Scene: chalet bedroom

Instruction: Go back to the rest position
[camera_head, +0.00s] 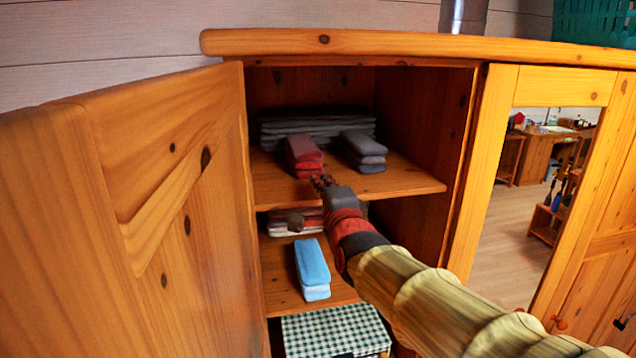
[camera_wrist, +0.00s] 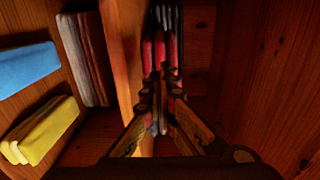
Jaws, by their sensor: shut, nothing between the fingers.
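My arm reaches from the lower right into the open wooden wardrobe (camera_head: 440,140). My gripper (camera_head: 321,182) is shut and empty at the front edge of the upper shelf (camera_head: 410,183), just in front of a red folded stack (camera_head: 305,150). In the wrist view the two fingers of my gripper (camera_wrist: 160,104) meet at their tips, with the red stack (camera_wrist: 160,50) beyond them. I cannot tell whether the tips touch it. A grey folded stack (camera_head: 362,152) lies to the right of the red one, and a wide dark grey stack (camera_head: 316,128) lies behind.
The open door (camera_head: 170,200) stands close on the left. The lower shelf (camera_head: 280,290) holds a blue folded stack (camera_head: 312,265) and, in the wrist view, a yellow one (camera_wrist: 42,130). A checked box (camera_head: 335,330) sits below. A mirrored door (camera_head: 535,190) is on the right.

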